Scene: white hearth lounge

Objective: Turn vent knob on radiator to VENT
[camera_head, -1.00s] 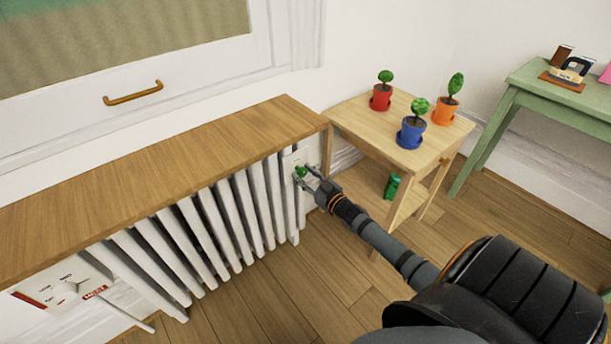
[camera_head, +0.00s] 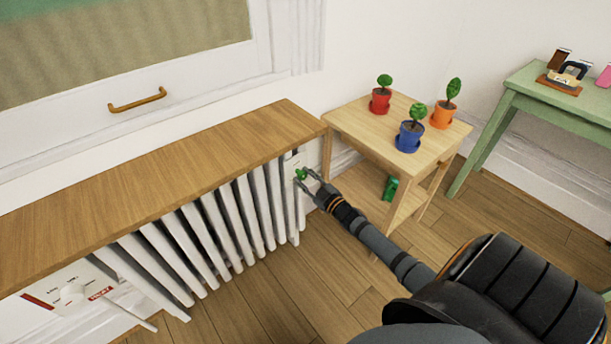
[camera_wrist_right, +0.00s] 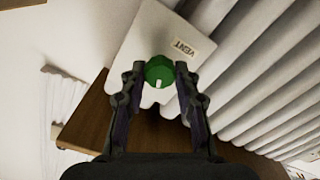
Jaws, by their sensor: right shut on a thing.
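The green vent knob (camera_head: 301,174) is on a white plate at the right end of the white radiator (camera_head: 220,225). In the right wrist view the knob (camera_wrist_right: 159,71) has a white pointer mark at its lower edge. A label reading VENT (camera_wrist_right: 184,48) is on the plate beside it and appears upside down there. My right gripper (camera_head: 306,179) reaches the knob from the right, and its two fingers (camera_wrist_right: 160,77) are shut on the knob, one on each side. My left gripper is not in view.
A wooden shelf (camera_head: 150,180) covers the radiator top. A wooden side table (camera_head: 345,122) with three potted plants stands close right of the knob. A green table (camera_head: 525,97) is further right.

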